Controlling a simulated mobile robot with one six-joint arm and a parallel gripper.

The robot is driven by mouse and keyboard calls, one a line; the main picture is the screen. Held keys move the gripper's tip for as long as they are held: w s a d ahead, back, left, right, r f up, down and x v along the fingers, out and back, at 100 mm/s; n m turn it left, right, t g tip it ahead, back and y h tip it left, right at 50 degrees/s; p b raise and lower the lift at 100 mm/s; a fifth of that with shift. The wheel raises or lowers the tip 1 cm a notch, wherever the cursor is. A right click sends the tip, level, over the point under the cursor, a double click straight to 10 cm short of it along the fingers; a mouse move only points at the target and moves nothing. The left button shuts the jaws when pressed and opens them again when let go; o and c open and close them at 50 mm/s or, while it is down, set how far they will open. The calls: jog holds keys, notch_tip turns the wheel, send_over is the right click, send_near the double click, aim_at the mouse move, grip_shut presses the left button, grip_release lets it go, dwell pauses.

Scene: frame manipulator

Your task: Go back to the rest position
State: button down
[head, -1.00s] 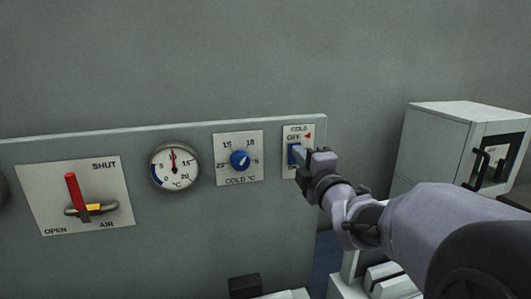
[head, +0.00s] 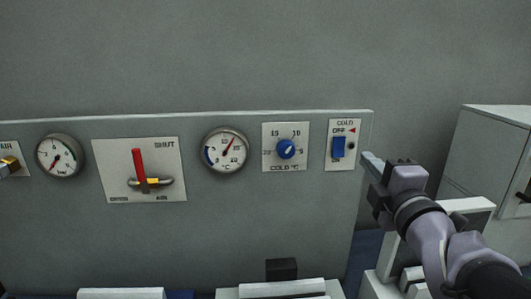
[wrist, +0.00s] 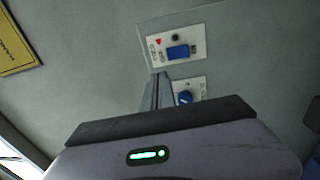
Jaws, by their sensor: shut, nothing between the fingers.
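My gripper (head: 372,163) is shut and empty. In the head view it is at the right end of the grey panel (head: 230,255), to the right of and slightly below the blue COLD switch (head: 338,147), apart from it. In the wrist view the shut fingers (wrist: 157,92) point up toward the panel, and the switch (wrist: 178,52) shows above them on its white plate. The blue COLD °C knob (wrist: 185,98) shows partly, just right of the fingers.
The panel also bears a temperature dial (head: 225,150), the blue knob (head: 286,149), a red-handled lever (head: 138,165) and a left gauge (head: 59,156). A white cabinet (head: 485,150) stands at the right. White and black items stand below the panel. The wall space above is clear.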

jog(key=s+a+f+m+g+h+b, duration=0.1)
jog(key=s+a+f+m+g+b, duration=0.1)
jog(key=s+f+m+g, duration=0.45)
jog(key=s+a+f+m+g+h+b, duration=0.1)
jog(key=s+f+m+h+b, duration=0.15)
jog(key=f+m, duration=0.65)
jog(key=s+a+f+m+g+y+b, duration=0.1)
jog(key=s+a+f+m+g+y, duration=0.4)
jog(key=s+a+f, duration=0.5)
jog(key=s+a+m, duration=0.2)
jog(key=s, duration=0.2)
jog(key=shift+f+g, duration=0.3)
jog(key=shift+g, duration=0.05)
jog(key=shift+s+d+y, duration=0.1)
jog(key=shift+y, duration=0.15)
